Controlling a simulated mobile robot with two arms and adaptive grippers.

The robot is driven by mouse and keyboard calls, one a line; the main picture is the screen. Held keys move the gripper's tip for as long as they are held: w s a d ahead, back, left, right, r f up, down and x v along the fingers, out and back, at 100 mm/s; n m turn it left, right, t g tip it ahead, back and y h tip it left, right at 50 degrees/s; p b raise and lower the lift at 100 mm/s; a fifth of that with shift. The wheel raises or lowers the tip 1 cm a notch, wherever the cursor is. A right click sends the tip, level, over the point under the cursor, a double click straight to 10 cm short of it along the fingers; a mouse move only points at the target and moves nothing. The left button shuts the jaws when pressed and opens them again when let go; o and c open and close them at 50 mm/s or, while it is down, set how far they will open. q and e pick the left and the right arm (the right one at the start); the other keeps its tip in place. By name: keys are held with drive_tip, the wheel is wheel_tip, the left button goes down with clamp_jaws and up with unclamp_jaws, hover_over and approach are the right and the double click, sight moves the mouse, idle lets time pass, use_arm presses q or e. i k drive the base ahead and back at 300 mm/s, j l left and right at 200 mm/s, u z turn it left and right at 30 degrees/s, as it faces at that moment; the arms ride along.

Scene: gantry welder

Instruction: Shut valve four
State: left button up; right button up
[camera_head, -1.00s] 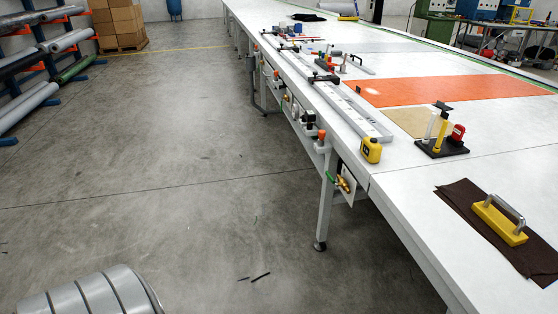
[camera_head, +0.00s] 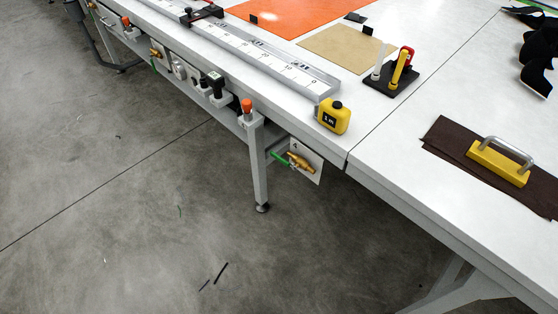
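Valve four is a brass valve (camera_head: 299,161) with a green handle (camera_head: 281,160), mounted on a white plate (camera_head: 306,160) marked 4 under the table's front edge, beside a table leg. The handle points left and looks roughly in line with the valve body. Neither of my grippers shows in the head view, and nothing touches the valve.
The white table (camera_head: 420,210) overhangs the valve. A table leg (camera_head: 259,170) stands just left of it. Orange-topped (camera_head: 247,105) and black-topped (camera_head: 215,82) fittings line the rail. A yellow tape measure (camera_head: 333,115) sits above.

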sight(285, 163)
drive_tip(key=z, duration=0.55)
drive_tip(key=i+j+z, duration=0.1)
drive_tip(key=j+z, duration=0.15)
drive_tip(key=z, duration=0.2)
drive_tip(key=j+z, duration=0.6)
drive_tip(key=z, duration=0.25)
drive_tip(key=j+z, duration=0.65)
drive_tip(key=z, duration=0.2)
drive_tip(key=k+l, duration=0.05)
